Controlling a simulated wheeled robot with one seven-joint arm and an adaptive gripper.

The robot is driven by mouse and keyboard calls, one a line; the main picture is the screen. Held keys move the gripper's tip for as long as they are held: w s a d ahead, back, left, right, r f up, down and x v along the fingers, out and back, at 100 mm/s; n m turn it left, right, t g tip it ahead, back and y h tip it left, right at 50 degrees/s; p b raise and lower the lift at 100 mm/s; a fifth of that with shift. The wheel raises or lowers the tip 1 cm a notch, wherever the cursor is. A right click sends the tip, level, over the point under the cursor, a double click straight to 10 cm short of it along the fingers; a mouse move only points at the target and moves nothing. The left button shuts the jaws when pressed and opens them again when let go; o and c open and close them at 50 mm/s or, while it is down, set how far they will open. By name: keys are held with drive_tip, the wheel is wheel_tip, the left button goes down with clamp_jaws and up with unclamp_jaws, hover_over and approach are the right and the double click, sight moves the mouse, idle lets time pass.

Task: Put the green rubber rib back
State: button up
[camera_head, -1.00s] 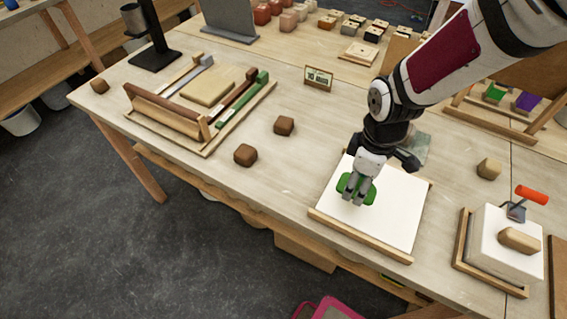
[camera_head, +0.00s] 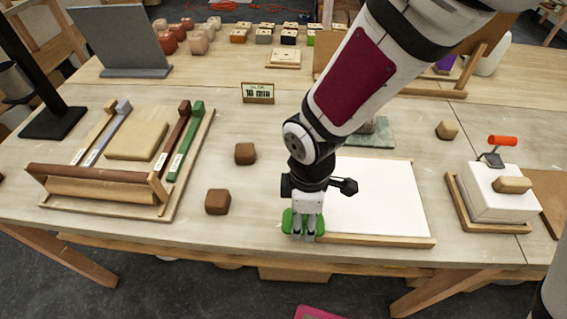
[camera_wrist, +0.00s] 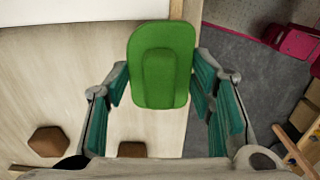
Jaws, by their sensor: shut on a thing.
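The green rubber rib (camera_head: 290,222) is held in my gripper (camera_head: 303,228).
Two brown blocks, one (camera_head: 245,153) behind the other (camera_head: 217,201), stand left of my gripper. A wooden tray (camera_head: 190,185) with a roller and colored sticks is farther left. A white block on a tray (camera_head: 492,195) stands right. The table's front edge is close below my gripper.

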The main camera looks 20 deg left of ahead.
hover_over(275, 202)
drive_tip(key=shift+s+d+f+p, duration=0.1)
drive_tip(key=shift+d+f+p, duration=0.05)
drive_tip(key=shift+f+p, duration=0.3)
drive_tip(key=shift+a+f, duration=0.2)
drive_tip(key=shift+f, duration=0.1)
drive_tip(key=shift+f+p, duration=0.3)
drive_tip(key=shift+f, duration=1.15)
drive_tip(key=shift+f, duration=0.1)
drive_tip(key=o, duration=1.2)
drive_tip(key=shift+f, duration=0.1)
wheel_tip(275, 202, up, 12)
drive_tip(key=b, duration=0.1)
drive_tip(key=shift+r, duration=0.2)
